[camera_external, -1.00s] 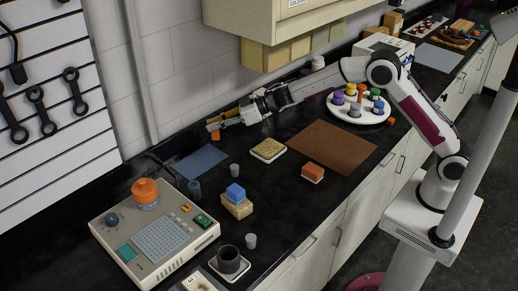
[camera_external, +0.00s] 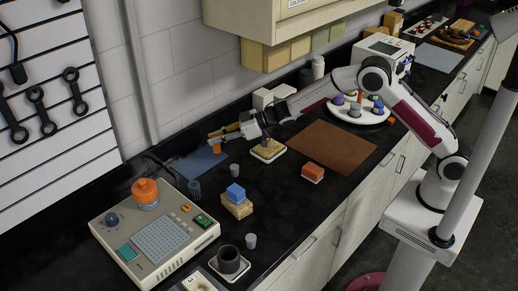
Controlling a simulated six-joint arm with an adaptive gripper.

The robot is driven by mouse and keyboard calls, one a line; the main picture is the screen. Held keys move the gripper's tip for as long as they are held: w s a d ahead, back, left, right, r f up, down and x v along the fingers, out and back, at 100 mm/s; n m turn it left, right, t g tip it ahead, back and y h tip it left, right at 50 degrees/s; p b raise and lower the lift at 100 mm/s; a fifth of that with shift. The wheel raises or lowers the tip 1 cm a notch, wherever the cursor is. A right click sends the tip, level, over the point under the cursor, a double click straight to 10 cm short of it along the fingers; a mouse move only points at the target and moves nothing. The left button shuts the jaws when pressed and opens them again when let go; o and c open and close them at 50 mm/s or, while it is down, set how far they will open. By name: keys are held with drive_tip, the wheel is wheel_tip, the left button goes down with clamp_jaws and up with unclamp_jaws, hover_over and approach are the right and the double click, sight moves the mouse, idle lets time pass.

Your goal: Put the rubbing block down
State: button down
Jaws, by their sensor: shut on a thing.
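My gripper (camera_external: 222,136) is over the back part of the black counter, with its fingers pointing left. It is shut on a small orange block (camera_external: 216,149), which I take to be the rubbing block. The block hangs at the fingertips, over or beside the right edge of the blue mat (camera_external: 194,168). I cannot tell whether its underside touches anything. The fingers cover part of it.
A sponge on a white tray (camera_external: 268,155) lies right of my gripper. An orange block (camera_external: 313,172) and brown mat (camera_external: 335,145) lie farther right. A blue block (camera_external: 235,192) sits on a tan sponge in front. A small grey cup (camera_external: 235,170) stands near the mat.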

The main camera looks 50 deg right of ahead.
sight(217, 146)
drive_tip(key=shift+f, duration=0.1)
drive_tip(key=shift+f, duration=1.85)
drive_tip(key=shift+f, duration=0.1)
drive_tip(key=c, duration=2)
unclamp_jaws()
drive_tip(key=shift+o, duration=0.2)
drive_tip(key=shift+v, duration=0.85)
drive_tip(key=v, duration=1)
drive_tip(key=shift+s+d, duration=0.15)
